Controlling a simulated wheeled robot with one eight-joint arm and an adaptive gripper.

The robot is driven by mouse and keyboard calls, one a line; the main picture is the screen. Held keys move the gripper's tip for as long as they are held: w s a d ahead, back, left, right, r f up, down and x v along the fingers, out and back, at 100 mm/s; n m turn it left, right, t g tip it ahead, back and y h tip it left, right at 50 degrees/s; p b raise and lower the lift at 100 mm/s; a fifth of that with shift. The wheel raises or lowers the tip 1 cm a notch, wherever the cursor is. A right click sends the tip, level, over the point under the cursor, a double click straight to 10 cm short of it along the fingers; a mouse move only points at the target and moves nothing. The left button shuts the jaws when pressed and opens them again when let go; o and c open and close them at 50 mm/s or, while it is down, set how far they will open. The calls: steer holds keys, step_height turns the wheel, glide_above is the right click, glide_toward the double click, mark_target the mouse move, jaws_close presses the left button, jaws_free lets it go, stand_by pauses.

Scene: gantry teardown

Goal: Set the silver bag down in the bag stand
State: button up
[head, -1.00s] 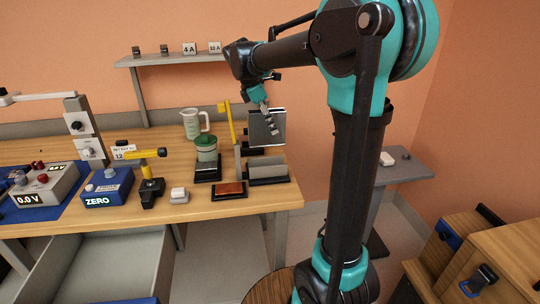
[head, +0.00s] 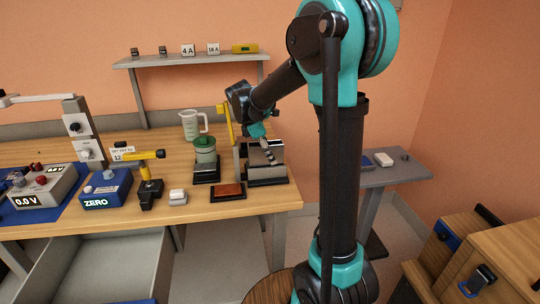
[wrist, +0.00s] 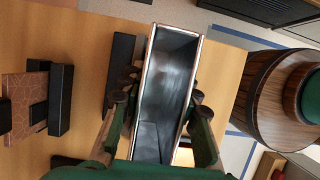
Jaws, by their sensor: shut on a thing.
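The silver bag (head: 277,147) is a flat, upright box-like pouch. My gripper (head: 267,150) is shut on it. In the wrist view my gripper's fingers (wrist: 159,92) press on both sides of the silver bag (wrist: 165,75), whose open top faces the camera. The bag stand (head: 267,173) is a low grey holder with a dark base at the table's right end. The bag is at the stand, its lower part hidden behind the stand's front wall. I cannot tell whether it touches the bottom.
A yellow upright (head: 228,122) stands just left of the stand. The table's right edge is close to the stand. A small grey side table (head: 395,174) is at right.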

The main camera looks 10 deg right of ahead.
steer(key=shift+f, duration=0.1)
steer(key=o, duration=1.1)
steer(key=shift+o, duration=0.2)
steer(key=v, duration=0.7)
steer(key=shift+r, duration=0.35)
steer(key=shift+a, duration=0.15)
